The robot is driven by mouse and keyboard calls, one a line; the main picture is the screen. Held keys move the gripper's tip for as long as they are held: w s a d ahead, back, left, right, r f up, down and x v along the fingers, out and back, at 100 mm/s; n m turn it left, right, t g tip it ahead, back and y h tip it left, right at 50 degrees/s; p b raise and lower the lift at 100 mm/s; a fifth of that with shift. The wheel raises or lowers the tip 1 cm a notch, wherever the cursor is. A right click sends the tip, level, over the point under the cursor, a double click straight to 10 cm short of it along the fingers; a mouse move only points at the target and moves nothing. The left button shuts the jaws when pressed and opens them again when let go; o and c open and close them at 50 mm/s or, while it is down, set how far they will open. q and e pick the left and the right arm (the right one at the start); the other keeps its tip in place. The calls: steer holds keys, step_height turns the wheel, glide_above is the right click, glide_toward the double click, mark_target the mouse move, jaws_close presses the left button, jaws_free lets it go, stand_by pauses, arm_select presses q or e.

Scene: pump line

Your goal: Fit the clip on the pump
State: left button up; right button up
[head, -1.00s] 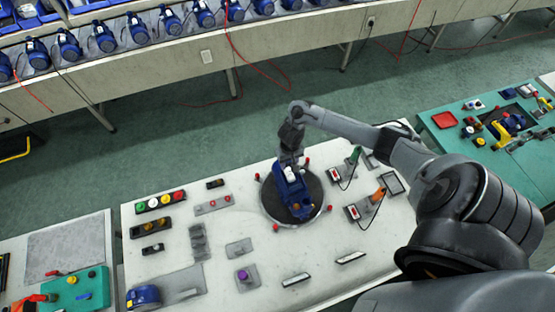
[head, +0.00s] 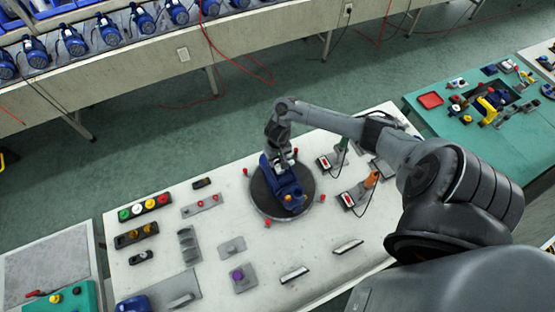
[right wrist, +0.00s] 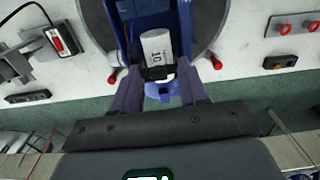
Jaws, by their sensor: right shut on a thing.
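The blue pump (head: 287,192) sits on a round dark plate (head: 310,185) in the middle of the white worktable. My right gripper (head: 284,162) reaches down onto the pump's far end. In the right wrist view its two fingers (right wrist: 158,75) stand either side of a white cylindrical part (right wrist: 156,46) with dark lettering, and are shut on it. A dark band lies at its lower end. The blue pump body (right wrist: 186,25) surrounds it. I cannot tell which piece is the clip, or whether the white part touches the pump. My left gripper is not in view.
Red pegs (head: 323,226) stand around the plate. Handheld tools with cables (head: 350,198) lie to its right. A button box (head: 145,207) and small parts on grey pads lie to the left. The table front holds a purple knob (head: 238,275) and clear patches.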

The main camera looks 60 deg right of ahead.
steer(key=shift+f, duration=0.6)
stand_by(0.4)
steer(key=shift+r+p, duration=0.1)
steer(key=shift+p, duration=0.35)
steer(key=shift+f, duration=0.3)
stand_by(0.7)
steer(key=o, duration=1.1)
steer(key=shift+r, duration=0.1)
